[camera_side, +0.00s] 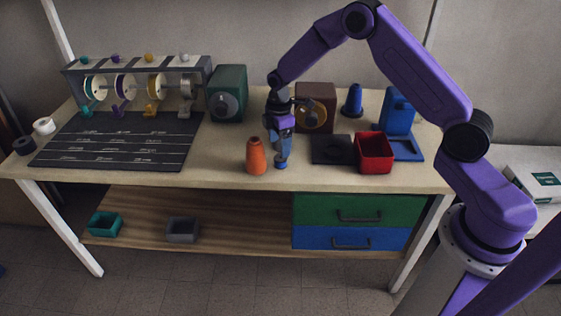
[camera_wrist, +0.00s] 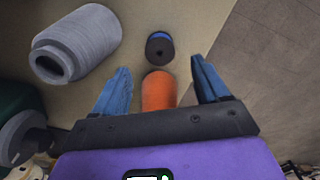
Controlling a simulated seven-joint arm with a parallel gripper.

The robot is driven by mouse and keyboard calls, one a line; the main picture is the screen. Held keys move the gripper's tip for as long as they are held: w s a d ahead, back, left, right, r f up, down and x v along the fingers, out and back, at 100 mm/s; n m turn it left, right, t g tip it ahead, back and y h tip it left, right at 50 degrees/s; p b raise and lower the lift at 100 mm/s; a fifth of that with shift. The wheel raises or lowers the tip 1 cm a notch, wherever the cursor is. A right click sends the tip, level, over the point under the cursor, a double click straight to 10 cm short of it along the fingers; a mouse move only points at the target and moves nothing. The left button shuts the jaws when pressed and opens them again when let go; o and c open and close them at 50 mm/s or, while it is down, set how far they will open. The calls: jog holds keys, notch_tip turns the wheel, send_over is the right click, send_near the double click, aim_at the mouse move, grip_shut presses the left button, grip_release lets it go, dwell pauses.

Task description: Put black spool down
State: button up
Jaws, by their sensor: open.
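My gripper (camera_side: 282,150) is low over the front middle of the table, pointing down. In the wrist view its two blue fingers (camera_wrist: 161,70) are spread apart with nothing clasped. A dark, round-topped piece with a blue band (camera_wrist: 160,49), which looks like the black spool, stands just past the fingertips; its blue base shows under my gripper in the side view (camera_side: 281,165). An orange cone (camera_side: 257,156) stands upright close to its left. In the wrist view the cone (camera_wrist: 158,92) shows between the fingers, near the gripper body.
A red bin (camera_side: 374,153) and flat black plate (camera_side: 332,149) lie to the right. A green machine (camera_side: 228,94) and brown box (camera_side: 315,95) stand behind. A large grey cylinder (camera_wrist: 77,43) fills the wrist view's upper left. The front table edge is close.

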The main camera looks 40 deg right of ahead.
aim_at(280, 161)
jog(key=shift+d+f, duration=0.1)
jog(key=shift+f, duration=2.95)
jog(key=c, duration=1.2)
jog(key=shift+r, duration=0.1)
